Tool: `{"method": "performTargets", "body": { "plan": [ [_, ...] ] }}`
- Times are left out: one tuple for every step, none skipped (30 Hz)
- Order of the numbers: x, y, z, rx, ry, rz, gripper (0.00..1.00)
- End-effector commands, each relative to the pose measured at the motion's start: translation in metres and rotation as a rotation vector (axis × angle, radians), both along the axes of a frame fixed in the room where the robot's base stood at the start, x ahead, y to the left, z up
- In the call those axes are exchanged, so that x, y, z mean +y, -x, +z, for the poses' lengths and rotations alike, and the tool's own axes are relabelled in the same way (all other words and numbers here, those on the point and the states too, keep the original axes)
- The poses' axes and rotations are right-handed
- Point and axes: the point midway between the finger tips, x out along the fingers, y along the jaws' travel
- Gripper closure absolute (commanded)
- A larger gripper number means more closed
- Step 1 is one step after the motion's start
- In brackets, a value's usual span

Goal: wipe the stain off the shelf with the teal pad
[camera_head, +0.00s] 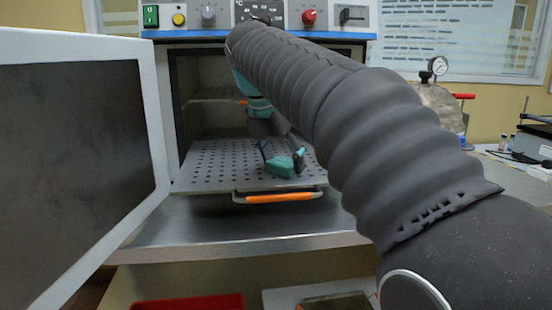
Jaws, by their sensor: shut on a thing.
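My gripper (281,150) reaches into the open oven-like cabinet and points down over the pulled-out perforated shelf (213,165). It is shut on the teal pad (282,166), which is at the shelf surface, right of the shelf's middle. I cannot tell whether the pad presses on the shelf or hovers just above it. I see no clear stain; it may be under the pad or hidden behind my arm. The shelf has an orange handle (279,198) at its front edge.
The cabinet door (158,120) stands open at left. The cabinet's side walls and an upper rack (215,100) surround the shelf. A control panel (225,14) is above. A steel ledge (200,232) lies below, with a red tray (190,302) lower down. A gauge vessel (436,100) stands at right.

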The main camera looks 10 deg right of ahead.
Motion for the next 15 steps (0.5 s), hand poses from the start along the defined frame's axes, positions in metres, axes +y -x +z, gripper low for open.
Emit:
{"method": "performTargets", "body": {
  "plan": [
    [-0.005,0.0,-0.003,0.008,0.002,-0.004,0.61],
    [-0.007,0.0,-0.003,0.008,0.002,-0.004,0.61],
    [-0.01,0.0,-0.003,0.008,0.002,-0.003,0.61],
    [-0.013,0.0,-0.003,0.008,0.002,-0.003,0.61],
    [-0.015,0.0,-0.003,0.008,0.002,-0.004,0.61],
    [-0.018,0.0,-0.003,0.008,0.002,-0.004,0.61],
    [-0.02,0.0,-0.003,0.008,0.002,-0.004,0.61],
    [-0.022,0.0,-0.003,0.007,0.001,-0.003,0.61],
    [-0.024,0.0,-0.002,0.008,0.002,-0.002,0.61],
    [-0.025,0.001,-0.002,0.008,0.002,-0.002,0.61],
    [-0.026,0.001,-0.002,0.008,0.002,-0.002,0.61],
    [-0.027,0.001,-0.002,0.008,0.002,-0.001,0.61],
    [-0.027,0.001,-0.002,0.008,0.002,-0.001,0.61],
    [-0.028,0.001,-0.002,0.008,0.002,-0.001,0.61],
    [-0.029,0.001,-0.002,0.008,0.002,-0.001,0.61]
  ]
}}
